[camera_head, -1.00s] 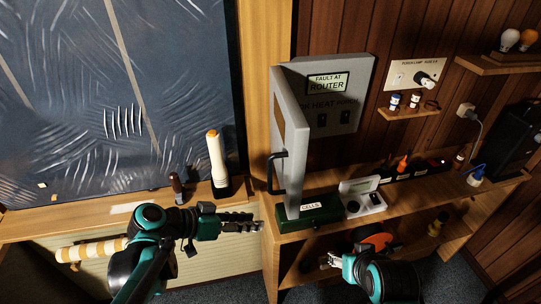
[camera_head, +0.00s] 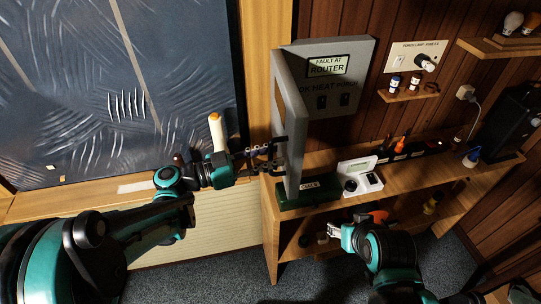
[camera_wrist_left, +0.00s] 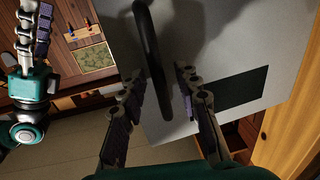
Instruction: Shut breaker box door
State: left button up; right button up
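The grey breaker box (camera_head: 350,72) is on the wood-paneled wall, with its door (camera_head: 290,105) swung open toward me. The black door handle is on the door's outer face; in the left wrist view the handle (camera_wrist_left: 150,50) runs between my gripper's two fingers. My left gripper (camera_head: 272,157) is at the handle, its fingers apart on either side, not visibly closed on it. The left gripper also shows in the left wrist view (camera_wrist_left: 160,88). My right gripper (camera_head: 333,230) is low in front of the shelf, away from the door; its finger opening is unclear.
A green "CELLS" box (camera_head: 310,193) sits under the door's lower edge, beside a white device (camera_head: 360,178) on the wooden shelf. A white flashlight (camera_head: 216,132) stands on the ledge behind my left arm. Small tools line the shelf's back.

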pick_arm(q)
jog(key=shift+d, duration=0.1)
grip_shut()
jog(key=shift+d, duration=0.1)
